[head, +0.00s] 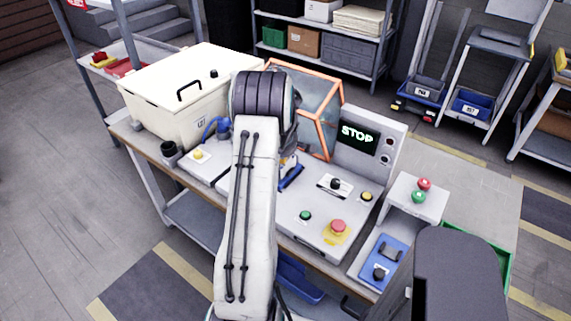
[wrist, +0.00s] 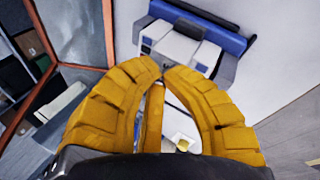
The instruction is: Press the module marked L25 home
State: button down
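In the wrist view my gripper (wrist: 162,72) has its two yellow fingers curved together, with the tips meeting or almost meeting. No held object shows between the tips. Just beyond them is a white and grey module (wrist: 182,48) with a dark grip, set against a blue rail-like part (wrist: 205,25). I cannot read a mark on it, so I cannot tell if it is L25, nor whether the fingertips touch it. In the head view my arm covers the gripper and most of this spot; a blue part (head: 291,177) shows just right of the arm.
An orange-framed clear guard (head: 318,105) stands behind my arm. A box (head: 345,135) with a lit STOP display is to its right. The console (head: 310,222) carries a black knob and buttons, including a red one (head: 338,227). A large cream case (head: 180,95) stands at left.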

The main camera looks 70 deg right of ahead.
jog(key=shift+r, duration=0.15)
jog(key=shift+r+p, duration=1.25)
jog(key=shift+r, duration=1.2)
